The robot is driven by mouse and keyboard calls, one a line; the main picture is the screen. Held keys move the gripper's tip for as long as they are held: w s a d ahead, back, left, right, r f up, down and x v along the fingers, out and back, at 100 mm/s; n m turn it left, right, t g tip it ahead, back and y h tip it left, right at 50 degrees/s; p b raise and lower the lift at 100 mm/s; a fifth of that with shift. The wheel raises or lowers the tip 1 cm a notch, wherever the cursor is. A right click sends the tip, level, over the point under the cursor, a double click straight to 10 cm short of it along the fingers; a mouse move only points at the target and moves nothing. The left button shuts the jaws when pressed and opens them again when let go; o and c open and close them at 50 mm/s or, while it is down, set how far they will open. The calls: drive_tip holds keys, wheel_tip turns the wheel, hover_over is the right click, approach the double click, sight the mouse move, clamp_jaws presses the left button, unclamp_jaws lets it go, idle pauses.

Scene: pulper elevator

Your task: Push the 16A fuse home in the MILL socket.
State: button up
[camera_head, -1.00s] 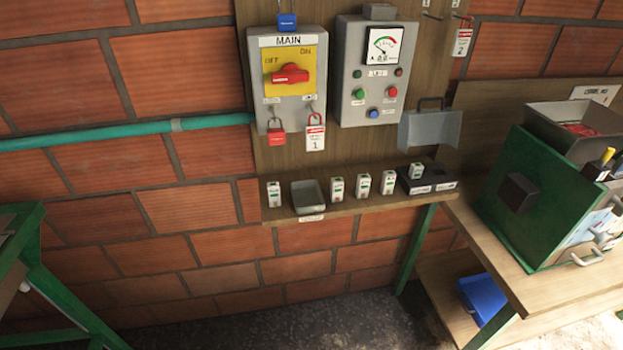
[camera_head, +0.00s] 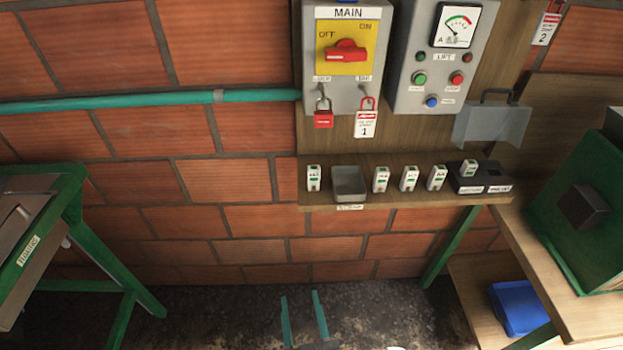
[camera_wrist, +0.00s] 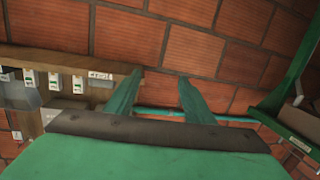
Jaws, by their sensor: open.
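A dark fuse block (camera_head: 484,186) with two labelled sockets sits at the right end of the wooden shelf; its labels are too small to read surely. One white-and-green fuse (camera_head: 468,168) stands in its left socket; how deep it sits I cannot tell. Several similar fuses (camera_head: 409,179) stand along the shelf; I cannot read which is 16A. My gripper (camera_head: 302,304) is open and empty, low in front of the wall, well below and left of the block. In the wrist view my gripper's fingers (camera_wrist: 160,80) are apart, with fuses (camera_wrist: 54,79) on the shelf to their left.
A grey tray (camera_head: 349,184) sits among the fuses. Above are the MAIN switch box (camera_head: 344,90) and the LIFT panel (camera_head: 410,80). A grey bracket-like cover (camera_head: 492,124) hangs above the block. A green machine (camera_head: 590,215) stands on the right bench, a green frame (camera_head: 75,200) at left.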

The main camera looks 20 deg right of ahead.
drive_tip(key=w+d+r+h, duration=0.1)
drive_tip(key=w+d+r, duration=0.35)
drive_tip(key=w, duration=0.35)
drive_tip(key=m+t+h, duration=0.1)
drive_tip(key=m+h, duration=0.1)
approach(313, 176)
drive_tip(key=x, duration=0.6)
drive_tip(key=shift+s+d+r, duration=0.15)
drive_tip(key=shift+d, duration=0.1)
drive_tip(key=shift+x, duration=2.65)
drive_tip(key=shift+a, duration=0.2)
drive_tip(key=c, duration=1.1)
